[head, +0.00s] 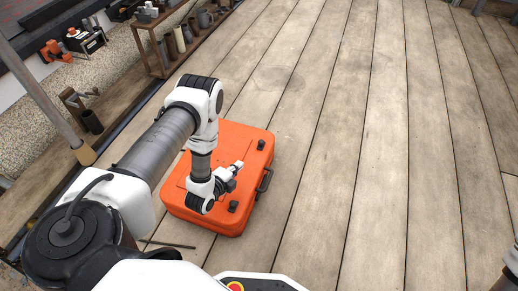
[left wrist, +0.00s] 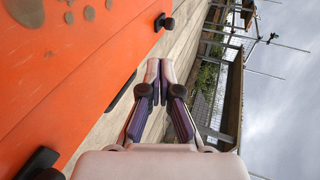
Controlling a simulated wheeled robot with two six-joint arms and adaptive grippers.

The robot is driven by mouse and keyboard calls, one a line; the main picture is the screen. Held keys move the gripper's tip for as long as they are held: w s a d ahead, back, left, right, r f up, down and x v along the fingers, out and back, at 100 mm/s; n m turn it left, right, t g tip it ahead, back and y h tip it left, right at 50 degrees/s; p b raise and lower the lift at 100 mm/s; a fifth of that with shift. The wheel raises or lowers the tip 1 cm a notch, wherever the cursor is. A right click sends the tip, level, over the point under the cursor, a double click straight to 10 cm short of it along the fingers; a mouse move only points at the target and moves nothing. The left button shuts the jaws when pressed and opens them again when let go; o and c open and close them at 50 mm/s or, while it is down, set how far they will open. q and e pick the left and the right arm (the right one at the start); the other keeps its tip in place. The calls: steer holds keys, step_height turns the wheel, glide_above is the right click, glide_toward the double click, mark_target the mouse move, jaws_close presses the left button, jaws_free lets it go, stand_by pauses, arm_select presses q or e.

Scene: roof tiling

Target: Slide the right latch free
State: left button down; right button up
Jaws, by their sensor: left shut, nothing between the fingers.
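The closed orange case (head: 233,140) lies on the deck, with a far dark latch (head: 261,145), a near dark latch (head: 233,206) and a black handle (head: 265,181) along its right side. My left gripper (head: 238,165) is over the case between the two latches, fingers shut and empty. In the left wrist view the fingers (left wrist: 160,68) point past the case's edge. I cannot see my right gripper.
The plank deck (head: 370,150) is clear to the right of the case. A wooden rack (head: 175,45) with several pots and an orange tool (head: 54,51) stand at the upper left. A thin dark rod (head: 165,243) lies below the case.

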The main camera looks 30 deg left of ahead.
mark_target(260, 144)
arm_select(q)
steer(key=shift+r, duration=0.15)
steer(key=b+x, duration=0.8)
steer(key=x, duration=0.5)
steer(key=shift+r, duration=0.1)
steer(key=shift+w+r+b, duration=0.1)
steer(key=shift+w+b, duration=0.3)
steer(key=shift+w, duration=0.15)
steer(key=shift+r, duration=0.1)
steer(key=shift+r, duration=0.1)
